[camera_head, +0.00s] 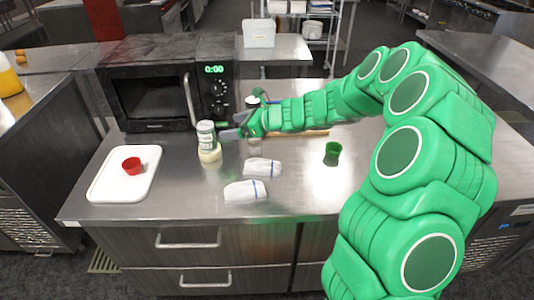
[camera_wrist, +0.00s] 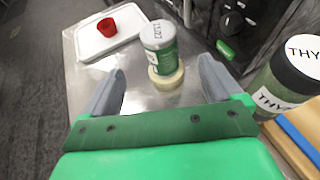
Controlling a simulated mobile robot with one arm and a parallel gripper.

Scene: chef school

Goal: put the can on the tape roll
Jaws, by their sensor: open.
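The can (camera_head: 206,132), with a pale lid and a green and white label, stands upright on top of the pale yellow tape roll (camera_head: 211,154), near the middle of the steel counter. In the wrist view the can (camera_wrist: 160,47) stands over the tape roll (camera_wrist: 167,80), whose near rim shows below it. My gripper (camera_head: 226,134) is just right of the can in the head view. In the wrist view its two grey fingers are spread wide, with the can ahead between them and no finger visibly touching it. The can's far side is hidden.
A white board (camera_head: 110,187) with a red cup (camera_head: 132,166) lies at the left. A black microwave (camera_head: 150,95) stands behind. Two folded cloths (camera_head: 262,167) and a green cup (camera_head: 332,154) are in front and right. A thyme jar (camera_wrist: 285,85) is close to my right finger.

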